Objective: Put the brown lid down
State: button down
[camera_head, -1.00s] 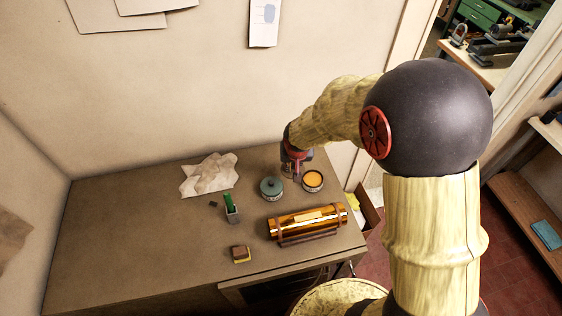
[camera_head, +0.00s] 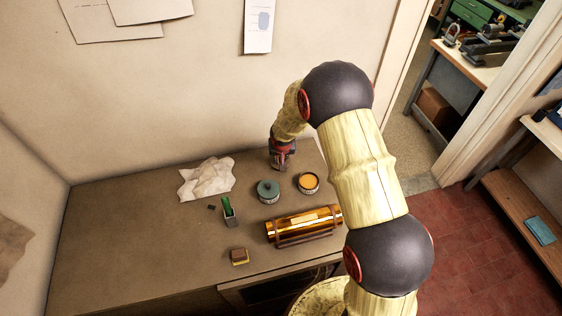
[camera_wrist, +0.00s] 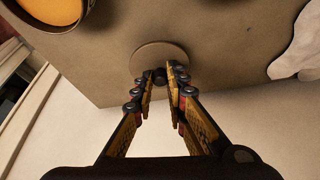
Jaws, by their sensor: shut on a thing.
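The brown lid (camera_wrist: 150,52) is a flat round disc with a dark knob in the wrist view. My gripper (camera_wrist: 160,78) is shut on that knob, with the disc beyond the fingertips. In the head view my gripper (camera_head: 281,164) is at the back of the workbench (camera_head: 130,230), behind the teal-topped tin and the open tin; the lid is hard to make out there. I cannot tell whether the lid touches the bench top. The open tin with orange contents (camera_head: 308,182) stands to the right; its rim also shows in the wrist view (camera_wrist: 76,20).
The teal-topped tin (camera_head: 268,190) stands in front of my gripper. A crumpled cloth (camera_head: 207,178) lies to the left. A shiny brass cylinder (camera_head: 304,224), a small holder with a green item (camera_head: 229,211) and a brown-yellow block (camera_head: 239,256) are nearer. The bench's left side is clear.

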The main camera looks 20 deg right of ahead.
jog(key=shift+f, duration=1.4)
jog(key=shift+f, duration=0.15)
jog(key=c, duration=1.9)
grip_release()
jog(key=shift+o, duration=0.5)
